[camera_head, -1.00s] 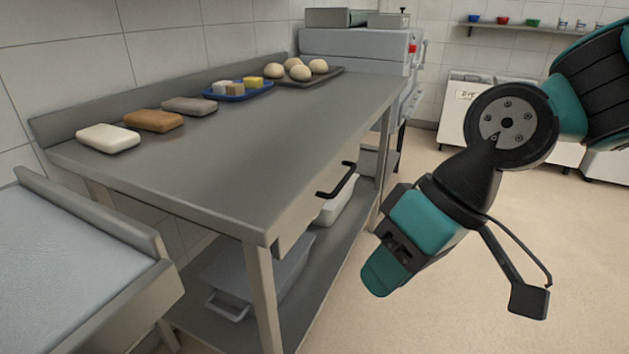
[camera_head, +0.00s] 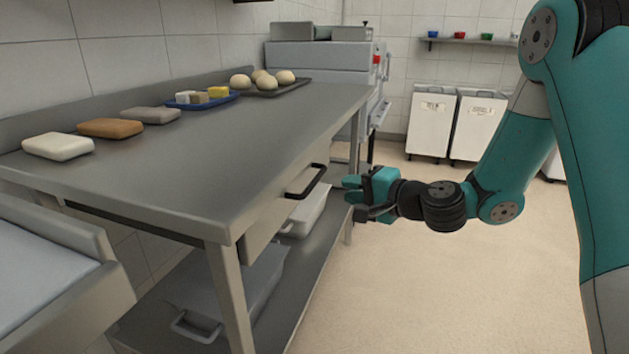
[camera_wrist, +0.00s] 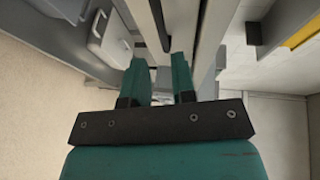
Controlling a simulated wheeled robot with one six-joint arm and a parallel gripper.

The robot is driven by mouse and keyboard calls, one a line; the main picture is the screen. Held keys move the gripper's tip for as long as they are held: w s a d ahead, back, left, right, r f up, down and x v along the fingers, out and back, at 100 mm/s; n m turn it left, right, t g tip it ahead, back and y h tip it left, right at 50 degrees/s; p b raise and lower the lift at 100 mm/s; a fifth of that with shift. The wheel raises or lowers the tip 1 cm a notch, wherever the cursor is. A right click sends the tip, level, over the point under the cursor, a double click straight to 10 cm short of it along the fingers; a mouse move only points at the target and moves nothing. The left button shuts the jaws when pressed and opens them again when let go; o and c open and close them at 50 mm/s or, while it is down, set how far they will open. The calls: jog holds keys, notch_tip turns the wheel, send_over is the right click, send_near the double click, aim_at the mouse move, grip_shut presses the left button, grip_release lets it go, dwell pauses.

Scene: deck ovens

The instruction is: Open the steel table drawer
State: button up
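The steel table (camera_head: 200,165) stands at the left in the head view. Its drawer (camera_head: 262,238) is under the top and looks shut, with a black bar handle (camera_head: 308,184) on its front. My gripper (camera_head: 350,189) is to the right of the handle and apart from it, pointing left toward the table. In the wrist view its two teal fingers (camera_wrist: 160,75) are apart with nothing between them. The dark handle (camera_wrist: 157,22) shows beyond the fingertips there.
On the table lie several blocks (camera_head: 110,128), a blue tray (camera_head: 228,99) and a dark tray (camera_head: 290,87) with dough balls. Tubs (camera_head: 225,275) stand on the lower shelf. White bins (camera_head: 432,122) stand at the back. The floor (camera_head: 420,290) right of the table is clear.

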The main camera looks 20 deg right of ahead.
aim_at(314, 179)
jog(key=p+x, duration=0.1)
jog(key=x, duration=1)
grip_shut()
